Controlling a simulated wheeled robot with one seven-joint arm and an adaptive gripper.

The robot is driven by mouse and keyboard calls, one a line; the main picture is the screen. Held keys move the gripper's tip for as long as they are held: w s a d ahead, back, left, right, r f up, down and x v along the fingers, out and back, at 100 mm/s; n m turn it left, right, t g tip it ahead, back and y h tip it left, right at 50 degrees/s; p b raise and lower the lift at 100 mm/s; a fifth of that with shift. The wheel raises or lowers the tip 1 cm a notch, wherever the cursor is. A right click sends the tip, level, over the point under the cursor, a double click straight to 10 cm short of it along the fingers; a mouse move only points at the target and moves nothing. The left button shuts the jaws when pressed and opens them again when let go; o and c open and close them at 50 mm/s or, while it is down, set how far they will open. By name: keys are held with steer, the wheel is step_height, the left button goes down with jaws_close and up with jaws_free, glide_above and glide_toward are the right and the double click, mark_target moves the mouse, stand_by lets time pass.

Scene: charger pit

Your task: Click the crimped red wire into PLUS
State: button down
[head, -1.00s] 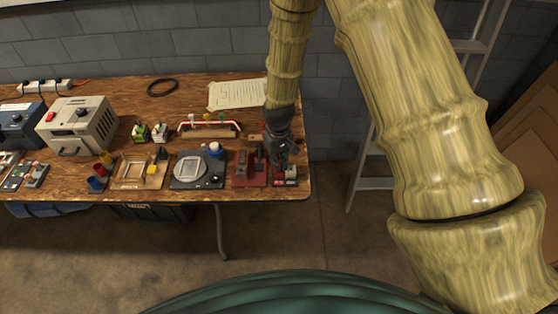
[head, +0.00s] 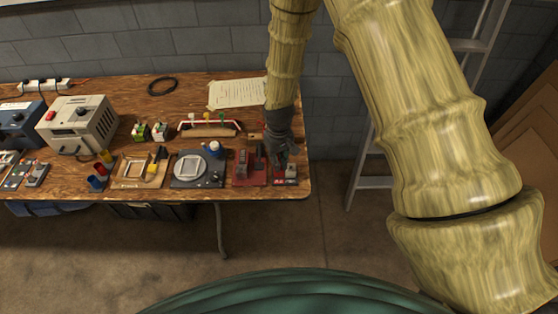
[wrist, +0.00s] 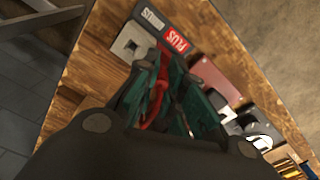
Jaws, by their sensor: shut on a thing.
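My gripper (wrist: 165,95) is shut on the red wire (wrist: 160,98), which shows between its teal fingers in the wrist view. The wire's crimped end is hard to make out there. The red PLUS label (wrist: 175,40) lies just beyond the fingertips, beside the dark MINUS label (wrist: 152,18). A pale grey block with a dark opening (wrist: 131,43) sits beside the labels. The fingers hide whatever lies by PLUS, so I cannot tell whether the wire touches it. In the head view my gripper (head: 279,160) is over the labelled station (head: 287,182) at the table's right end.
A red-based fixture (head: 249,180) stands just left of the station. Further left are a dark plate with a pale round part (head: 190,168) and a wooden tray (head: 130,182). A rack (head: 210,130) stands behind. The table edge is close on the right.

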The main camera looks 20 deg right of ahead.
steer(key=shift+f, duration=0.2)
stand_by(1.0)
stand_by(0.7)
steer(key=c, duration=1.4)
jaws_free()
steer(key=shift+c, duration=0.2)
steer(key=shift+r, duration=0.1)
steer(key=shift+r+p, duration=2.4)
steer(key=shift+r, duration=1.05)
steer(key=shift+f, duration=0.1)
